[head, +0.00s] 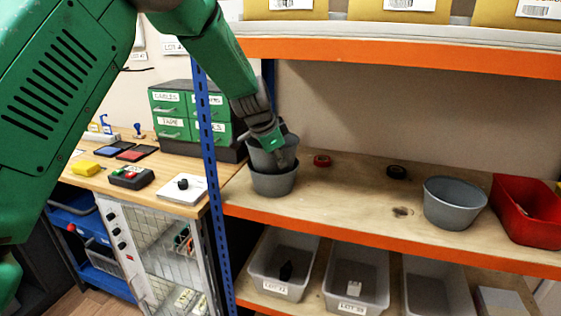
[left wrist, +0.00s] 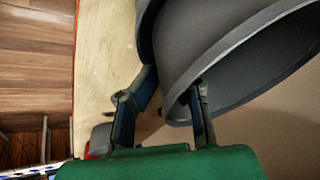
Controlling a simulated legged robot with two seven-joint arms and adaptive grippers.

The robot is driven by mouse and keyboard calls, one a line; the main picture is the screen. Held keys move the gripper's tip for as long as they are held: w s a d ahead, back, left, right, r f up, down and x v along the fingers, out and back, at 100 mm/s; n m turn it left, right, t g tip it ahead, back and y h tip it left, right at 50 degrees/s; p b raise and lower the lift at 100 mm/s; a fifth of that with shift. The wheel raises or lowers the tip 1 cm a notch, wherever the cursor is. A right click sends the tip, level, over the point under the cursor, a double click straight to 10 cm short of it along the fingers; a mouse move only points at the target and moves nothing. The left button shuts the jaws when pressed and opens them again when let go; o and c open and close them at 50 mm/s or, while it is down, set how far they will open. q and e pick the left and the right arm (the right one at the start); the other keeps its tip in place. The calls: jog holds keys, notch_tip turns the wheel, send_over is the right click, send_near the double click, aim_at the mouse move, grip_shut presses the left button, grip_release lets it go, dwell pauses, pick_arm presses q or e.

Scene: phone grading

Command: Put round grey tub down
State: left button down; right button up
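A round grey tub (head: 258,157) is in my left gripper (head: 285,158) at the left end of the wooden shelf. It sits on or in a second grey tub (head: 273,184); I cannot tell whether its weight rests there. In the left wrist view, my left gripper (left wrist: 172,80) has one finger outside the tub (left wrist: 205,40) and one inside its rim, with the wall pinched between. The fingers hide part of the tub. My right gripper is not in view.
Another grey tub (head: 454,203) and a red bin (head: 527,212) stand at the shelf's right. Two tape rolls (head: 322,161) (head: 397,172) lie towards the back. A blue post (head: 207,150) rises left of the stacked tubs. The shelf's middle is clear.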

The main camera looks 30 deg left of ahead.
pick_arm(q)
jog(key=shift+f, duration=0.25)
jog(key=shift+d+f, duration=0.1)
jog(key=shift+f, duration=0.45)
jog(key=c, duration=1.7)
grip_release()
jog(key=shift+s, duration=0.1)
